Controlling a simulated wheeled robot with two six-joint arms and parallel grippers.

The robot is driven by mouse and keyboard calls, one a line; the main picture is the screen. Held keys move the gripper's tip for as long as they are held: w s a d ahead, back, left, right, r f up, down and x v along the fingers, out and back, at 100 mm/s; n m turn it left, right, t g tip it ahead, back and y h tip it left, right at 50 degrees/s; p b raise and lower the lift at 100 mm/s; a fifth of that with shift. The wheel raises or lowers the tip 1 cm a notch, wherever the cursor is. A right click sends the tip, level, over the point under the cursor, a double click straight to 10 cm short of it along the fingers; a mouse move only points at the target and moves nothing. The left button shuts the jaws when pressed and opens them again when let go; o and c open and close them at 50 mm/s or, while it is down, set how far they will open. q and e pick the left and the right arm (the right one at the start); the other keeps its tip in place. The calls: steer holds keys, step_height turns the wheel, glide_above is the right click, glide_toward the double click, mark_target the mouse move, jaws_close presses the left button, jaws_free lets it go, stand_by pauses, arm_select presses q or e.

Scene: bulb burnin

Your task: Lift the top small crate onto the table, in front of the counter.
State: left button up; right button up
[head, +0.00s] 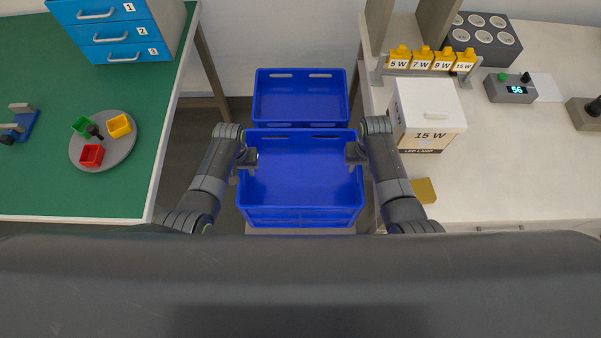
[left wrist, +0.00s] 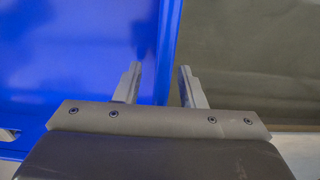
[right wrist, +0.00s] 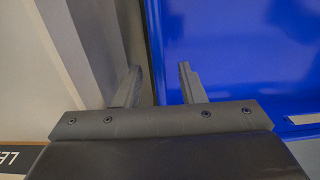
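An empty blue crate (head: 302,216) is in front of me, between two tables. Another blue crate (head: 300,73) is behind it; I cannot tell how many are stacked. My left gripper (head: 247,157) is at the near crate's left wall. In the left wrist view its fingers (left wrist: 158,85) are apart, with the wall's edge between them. My right gripper (head: 356,153) is at the right wall, fingers (right wrist: 158,85) also apart around the wall's edge. A grey device with a display reading 56, likely the counter (head: 509,89), stands on the pale right table (head: 510,180).
A white 15 W lamp box (head: 427,112) and a yellow block (head: 424,190) are near the right table's left edge. Behind are a rack with yellow labels (head: 430,60) and a grey socket block (head: 485,40). The green left table (head: 60,185) holds drawers (head: 113,32) and a round tray (head: 120,150).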

arm_select(q)
jaws_close()
arm_select(e)
jaws_close()
arm_select(q)
steer(key=shift+r, duration=0.2)
arm_select(e)
steer(key=shift+r, duration=0.2)
